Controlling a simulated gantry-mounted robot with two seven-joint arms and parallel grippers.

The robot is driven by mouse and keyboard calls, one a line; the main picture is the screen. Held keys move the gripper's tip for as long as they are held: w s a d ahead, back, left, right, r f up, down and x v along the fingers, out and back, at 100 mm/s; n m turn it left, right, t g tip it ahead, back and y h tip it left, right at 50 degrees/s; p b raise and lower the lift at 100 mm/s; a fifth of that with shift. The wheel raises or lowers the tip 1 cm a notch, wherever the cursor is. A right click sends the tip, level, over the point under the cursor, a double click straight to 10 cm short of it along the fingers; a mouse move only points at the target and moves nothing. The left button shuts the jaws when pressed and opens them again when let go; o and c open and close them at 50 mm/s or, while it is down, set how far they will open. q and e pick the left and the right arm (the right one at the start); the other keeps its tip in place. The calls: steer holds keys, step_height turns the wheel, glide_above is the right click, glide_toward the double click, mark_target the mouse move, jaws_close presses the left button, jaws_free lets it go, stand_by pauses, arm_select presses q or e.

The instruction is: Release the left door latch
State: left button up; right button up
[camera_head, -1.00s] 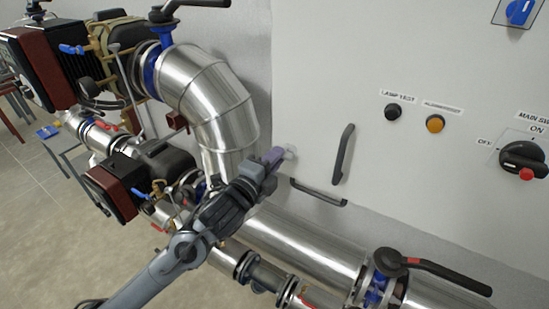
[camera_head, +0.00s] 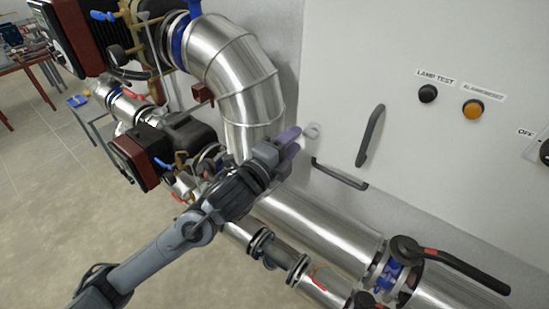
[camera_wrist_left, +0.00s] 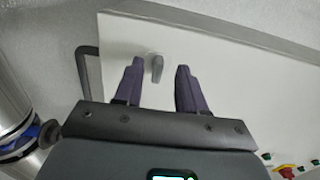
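The door latch (camera_head: 313,131) is a small grey knob at the left edge of the white cabinet door (camera_head: 340,70). In the left wrist view the latch (camera_wrist_left: 156,66) is a small grey lever lying roughly upright in the picture. My left gripper (camera_head: 292,140) points at it from the left, with purple fingers. In the left wrist view the left gripper (camera_wrist_left: 158,88) is open, and the latch shows between the fingertips, nearer the left finger. Neither finger visibly grips it, and I cannot tell how far beyond the tips it is. My right gripper is not in view.
A dark upright handle (camera_head: 371,136) and a lower handle (camera_head: 340,173) sit just right of the latch. A large silver pipe (camera_head: 238,75) bends close behind my left gripper. Another pipe (camera_head: 315,228) with a black valve lever (camera_head: 455,268) runs below.

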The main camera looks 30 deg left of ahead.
arm_select(q)
steer(key=s+a+b, duration=0.1)
steer(key=s, duration=0.6)
steer(key=shift+s, duration=0.4)
steer(key=shift+a+f, duration=0.1)
steer(key=s+d+f+n+g+y, duration=0.1)
steer(key=s+f+n+g, duration=0.3)
steer(key=f, duration=0.8)
steer(key=s+d+f+n+g, duration=0.15)
steer(key=s+f, duration=0.45)
steer(key=f, duration=0.6)
steer(key=s+a+f+n+g+y, duration=0.1)
steer(key=s+f+n+g, duration=0.35)
steer(key=s+n, duration=0.2)
steer(key=s+a+f+n+g, duration=0.1)
steer(key=s+f+n+g, duration=0.4)
steer(key=s, duration=0.3)
step_height(320, 180, up, 16)
steer(key=p, duration=1.7)
steer(key=shift+a+r+t, duration=0.15)
steer(key=shift+r+t, duration=0.05)
steer(key=shift+t, duration=0.2)
